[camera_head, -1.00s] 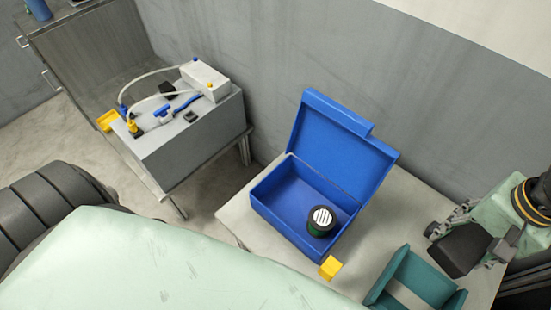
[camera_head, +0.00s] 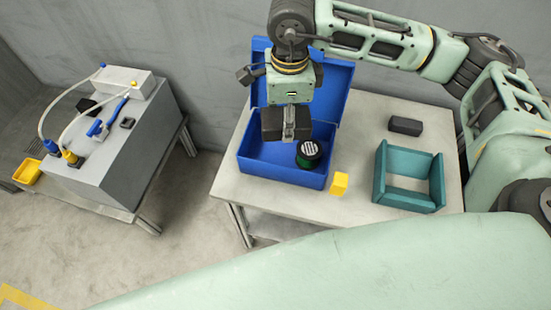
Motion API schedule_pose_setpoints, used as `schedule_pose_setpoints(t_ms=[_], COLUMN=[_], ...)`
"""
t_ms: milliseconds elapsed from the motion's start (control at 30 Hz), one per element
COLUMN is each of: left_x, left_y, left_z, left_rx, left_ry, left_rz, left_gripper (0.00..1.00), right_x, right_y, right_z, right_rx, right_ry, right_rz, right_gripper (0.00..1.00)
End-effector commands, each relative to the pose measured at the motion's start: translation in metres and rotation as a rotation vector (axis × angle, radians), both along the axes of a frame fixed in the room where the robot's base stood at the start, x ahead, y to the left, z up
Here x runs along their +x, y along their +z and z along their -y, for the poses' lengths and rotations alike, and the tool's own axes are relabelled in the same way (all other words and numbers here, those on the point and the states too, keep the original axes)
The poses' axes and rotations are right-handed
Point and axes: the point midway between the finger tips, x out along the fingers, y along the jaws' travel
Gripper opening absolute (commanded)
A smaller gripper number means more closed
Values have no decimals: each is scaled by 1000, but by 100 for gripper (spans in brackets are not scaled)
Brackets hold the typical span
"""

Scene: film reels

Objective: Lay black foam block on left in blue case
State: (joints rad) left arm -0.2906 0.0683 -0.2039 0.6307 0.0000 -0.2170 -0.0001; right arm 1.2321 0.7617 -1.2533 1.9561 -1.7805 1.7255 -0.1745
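The blue case (camera_head: 246,166) stands open on the table with its lid raised at the back. A round black and green item (camera_head: 309,154) with a white striped top sits in its right part. My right gripper (camera_head: 289,118) hangs over the case, left of the round item. It is shut on a black foam block (camera_head: 271,125), partly covered by a grey finger. The block appears above the case floor, though its exact height is hard to tell. A second black block (camera_head: 405,126) lies on the table to the right. My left gripper is out of view.
A teal open holder (camera_head: 410,202) stands on the table (camera_head: 352,124) farther right. A grey machine (camera_head: 126,150) with hoses stands on a separate bench at left.

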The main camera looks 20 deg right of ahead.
Motion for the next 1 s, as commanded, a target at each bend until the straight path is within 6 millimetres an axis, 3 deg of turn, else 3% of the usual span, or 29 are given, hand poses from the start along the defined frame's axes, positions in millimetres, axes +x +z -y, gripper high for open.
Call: schedule_pose_setpoints(t_ms=[400,700,1000], left_x=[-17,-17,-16], left_y=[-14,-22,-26], left_z=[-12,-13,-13], left_rx=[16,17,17], left_ry=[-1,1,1], left_rz=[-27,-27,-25], left_gripper=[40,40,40], right_x=[32,49,58], right_y=[-32,-55,-72], right_z=[-11,-16,-19], right_rx=[14,17,15], right_ry=[-1013,-1732,-2214], right_rz=[-7,-10,-10], right_gripper=[36,36,36])
